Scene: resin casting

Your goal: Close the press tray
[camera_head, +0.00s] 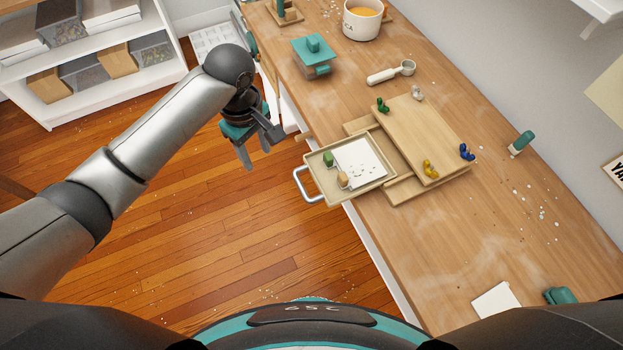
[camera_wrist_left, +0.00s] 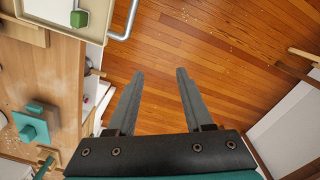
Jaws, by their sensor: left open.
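The press tray (camera_head: 368,191) is pulled out from the wooden press (camera_head: 422,130) and juts past the bench's left edge. On it lie a white speckled sheet (camera_head: 360,163), a green piece (camera_head: 328,158) and a tan piece (camera_head: 342,180). A grey metal handle (camera_head: 303,187) is on its outer end. My left gripper (camera_head: 262,158) is open and empty over the floor, above and left of the tray, apart from the handle. In the left wrist view, the tray (camera_wrist_left: 60,26) and the handle (camera_wrist_left: 131,20) show at the top left, beyond the open fingers (camera_wrist_left: 160,75). My right gripper does not show.
Coloured knobs stand around the press. A white shelf (camera_head: 165,79) stands at the left. The floor left of the tray is clear.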

